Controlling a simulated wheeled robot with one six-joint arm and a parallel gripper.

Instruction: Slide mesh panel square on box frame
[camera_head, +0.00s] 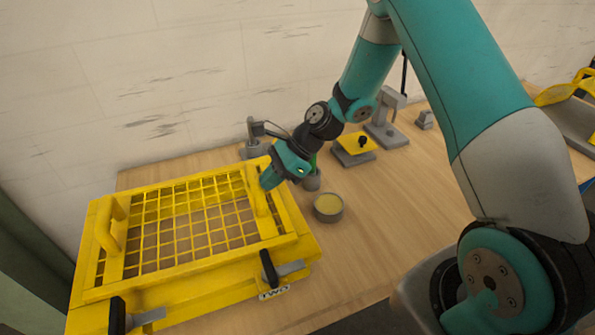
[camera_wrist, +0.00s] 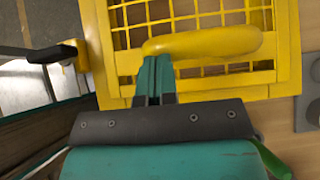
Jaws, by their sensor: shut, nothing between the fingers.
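The yellow mesh panel (camera_head: 190,262) has a grid and two raised handles. It lies on top of the yellow box frame (camera_head: 200,290) at the left of the table. More of the frame's top shows along the right side; I cannot tell exactly how square the panel sits. My gripper (camera_head: 266,185) is down at the panel's right handle (camera_head: 255,192). In the wrist view the shut fingers (camera_wrist: 155,62) are empty. Their tips are close against the side of the handle (camera_wrist: 205,42), near its left end; I cannot tell whether they touch.
Two black-handled clamps (camera_head: 268,268) (camera_head: 118,315) sit on the frame's front side. A round tin (camera_head: 328,207) stands close to the frame's right. A small stand with a yellow plate (camera_head: 355,143) is farther back. The table right of the tin is clear. A wall is behind.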

